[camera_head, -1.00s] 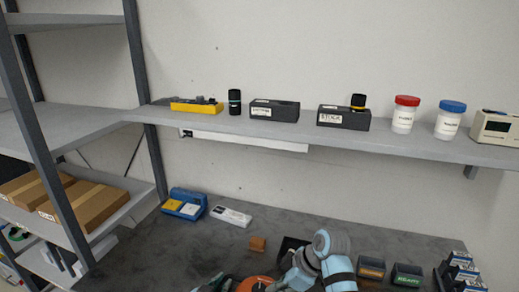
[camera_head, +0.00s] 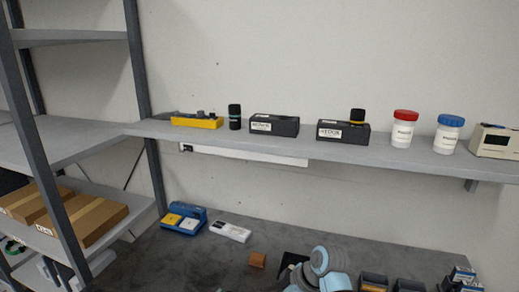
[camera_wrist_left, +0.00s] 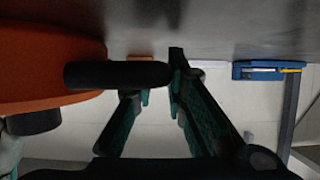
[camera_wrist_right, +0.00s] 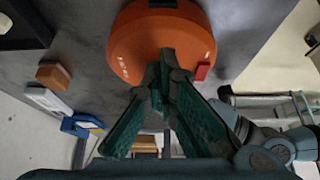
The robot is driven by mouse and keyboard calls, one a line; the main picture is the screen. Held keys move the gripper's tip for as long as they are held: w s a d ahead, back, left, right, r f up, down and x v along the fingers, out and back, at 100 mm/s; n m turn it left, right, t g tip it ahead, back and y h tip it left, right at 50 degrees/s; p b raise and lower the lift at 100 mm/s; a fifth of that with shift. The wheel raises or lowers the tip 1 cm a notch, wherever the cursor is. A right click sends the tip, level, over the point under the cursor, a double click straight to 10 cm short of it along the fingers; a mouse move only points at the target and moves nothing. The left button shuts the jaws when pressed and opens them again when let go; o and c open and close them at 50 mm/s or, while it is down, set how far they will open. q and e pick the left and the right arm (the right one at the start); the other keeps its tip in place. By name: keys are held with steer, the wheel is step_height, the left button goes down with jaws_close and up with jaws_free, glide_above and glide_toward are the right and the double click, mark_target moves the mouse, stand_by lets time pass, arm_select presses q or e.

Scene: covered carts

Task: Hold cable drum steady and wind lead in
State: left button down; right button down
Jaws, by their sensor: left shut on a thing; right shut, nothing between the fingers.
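The orange cable drum (camera_wrist_right: 165,38) shows in the right wrist view, with a dark part at its top edge and a small red piece (camera_wrist_right: 202,72) at its rim. My right gripper (camera_wrist_right: 163,62) is shut and empty, its tips overlapping the drum's near edge; contact cannot be told. In the left wrist view the drum (camera_wrist_left: 45,60) fills the left side. A dark rounded bar (camera_wrist_left: 118,75), apparently a drum handle, reaches from it to the fingers of my left gripper (camera_wrist_left: 158,80), which is shut on it. The lead cannot be made out. The head view shows neither gripper nor drum.
A brown block (camera_head: 257,259), white strip (camera_head: 230,232) and blue case (camera_head: 184,219) lie on the grey bench (camera_head: 210,255). Small dark bins (camera_head: 373,281) stand right. The shelf (camera_head: 300,145) above holds boxes and jars. Open bench lies around the brown block.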

arm_select(q)
steer(key=shift+d, duration=0.1)
arm_select(e)
steer(key=shift+s+a+f, duration=0.1)
steer(key=shift+s+a, duration=0.05)
steer(key=shift+s, duration=0.2)
steer(key=shift+s+d, duration=0.15)
steer(key=shift+d, duration=0.2)
step_height(320, 180, up, 6)
stand_by(0.3)
steer(key=shift+d, duration=0.1)
arm_select(q)
steer(key=c, duration=1.5)
jaws_free()
steer(key=shift+c, duration=0.2)
